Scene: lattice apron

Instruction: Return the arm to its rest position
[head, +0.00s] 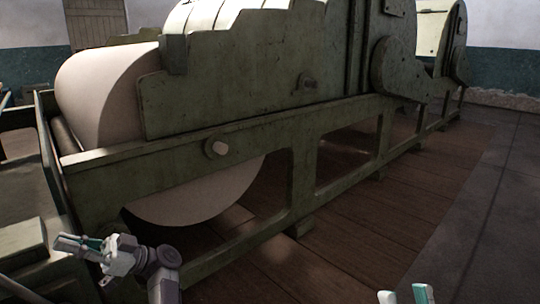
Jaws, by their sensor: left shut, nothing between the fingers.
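My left gripper (68,243) is at the lower left, turned to the left, in front of the green machine frame. Its fingers are together with nothing between them. The wrist and forearm of my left arm bend down to the bottom edge. My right gripper (405,294) shows only as two pale fingertips at the bottom edge, right of centre. They stand apart with dark floor visible between them, and the rest of it is out of view.
A large green machine (225,95) with a pale roller (105,90) fills the left and middle. A green box-like part (22,245) lies left of that gripper. Floor (465,215) at the right is clear.

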